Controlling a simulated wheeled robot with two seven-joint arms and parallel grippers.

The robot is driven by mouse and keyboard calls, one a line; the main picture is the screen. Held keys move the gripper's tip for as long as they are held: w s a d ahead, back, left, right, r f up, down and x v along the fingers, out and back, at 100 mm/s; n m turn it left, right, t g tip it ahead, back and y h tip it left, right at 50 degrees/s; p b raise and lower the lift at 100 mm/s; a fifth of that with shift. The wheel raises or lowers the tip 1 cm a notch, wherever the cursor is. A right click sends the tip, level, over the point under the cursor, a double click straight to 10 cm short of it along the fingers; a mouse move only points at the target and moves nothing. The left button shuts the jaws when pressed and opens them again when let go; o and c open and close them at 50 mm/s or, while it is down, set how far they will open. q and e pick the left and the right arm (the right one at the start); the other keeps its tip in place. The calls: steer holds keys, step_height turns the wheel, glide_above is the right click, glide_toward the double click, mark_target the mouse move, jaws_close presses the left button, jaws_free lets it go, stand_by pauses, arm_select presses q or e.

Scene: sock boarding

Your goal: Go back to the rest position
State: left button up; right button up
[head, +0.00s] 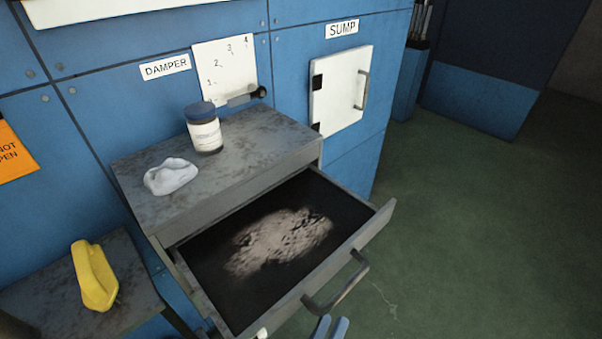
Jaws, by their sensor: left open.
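The rest of this gripper is cut off by the frame. My right gripper is not in the view.
The drawer is pulled out and holds a pale powdery heap (280,240). A jar (205,135) and crumpled white cloth (170,177) sit on the cabinet top (255,135). A yellow object (94,275) lies on a lower surface at left. Green floor (480,220) is clear at right.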

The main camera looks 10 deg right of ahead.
arm_select(q)
steer(key=s+a+f+m+g+y, duration=0.1)
steer(key=a+f+m+g+y, duration=0.2)
steer(key=f, duration=0.7)
steer(key=a+f+m+g+y, duration=0.1)
steer(key=a+f+g, duration=0.3)
steer(key=f, duration=0.6)
steer(key=s+a+f+m+g+y, duration=0.1)
steer(key=a+f+m+y, duration=0.3)
steer(key=f, duration=0.6)
steer(key=s+a+f+g+y, duration=0.1)
steer(key=s+a+f+g, duration=0.2)
steer(key=s+a+f, duration=0.2)
steer(key=s+a+f+n+g+y, duration=0.1)
steer(key=s+a+f+g, duration=0.3)
steer(key=s+a, duration=0.5)
steer(key=shift+s+a+f+n+y, duration=0.3)
steer(key=shift+s+f+y, duration=0.15)
steer(key=shift+f+y, duration=0.3)
steer(key=shift+d, duration=0.1)
